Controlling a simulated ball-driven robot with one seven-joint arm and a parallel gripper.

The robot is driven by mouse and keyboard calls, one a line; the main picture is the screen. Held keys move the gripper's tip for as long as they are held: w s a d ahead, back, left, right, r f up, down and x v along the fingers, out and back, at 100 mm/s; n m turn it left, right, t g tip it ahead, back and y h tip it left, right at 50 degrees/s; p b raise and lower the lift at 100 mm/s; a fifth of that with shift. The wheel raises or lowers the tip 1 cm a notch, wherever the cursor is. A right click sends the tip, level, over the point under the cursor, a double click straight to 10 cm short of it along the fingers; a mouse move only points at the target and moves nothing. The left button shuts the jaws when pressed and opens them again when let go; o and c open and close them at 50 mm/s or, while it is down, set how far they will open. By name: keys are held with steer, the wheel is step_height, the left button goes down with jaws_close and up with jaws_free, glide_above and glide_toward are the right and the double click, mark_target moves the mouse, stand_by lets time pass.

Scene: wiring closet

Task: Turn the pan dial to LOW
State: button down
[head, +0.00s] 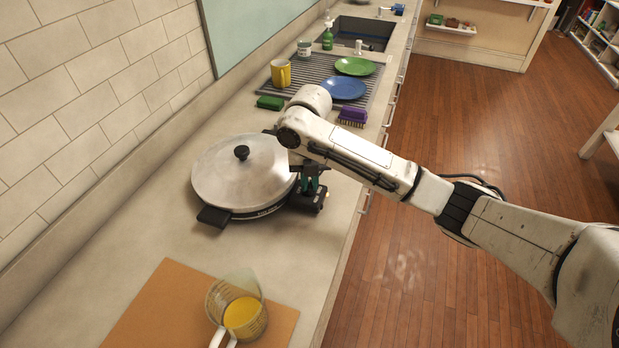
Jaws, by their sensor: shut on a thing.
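An electric pan (212,216) with a domed metal lid (235,170) and black knob stands on the counter, left of my arm. Its black handle points toward the near left. My gripper (311,190) reaches down at the pan's right side, over a small dark control block (308,204). The jaws are shut on the pan dial there. The fingers and wrist hide most of the dial, and its setting and marks cannot be read in the head view.
A glass jug (238,310) of yellow liquid stands on a brown board (160,310) in front. Behind the pan are a green sponge (270,102), a purple brush (352,116) and a drying mat with plates and a yellow mug (281,73). A tiled wall borders the left.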

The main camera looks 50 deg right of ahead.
mark_target(310, 184)
steer(key=shift+m, duration=0.5)
steer(key=c, duration=1.1)
jaws_free()
steer(key=shift+c, duration=0.2)
step_height(310, 184, up, 11)
steer(key=shift+f, duration=0.1)
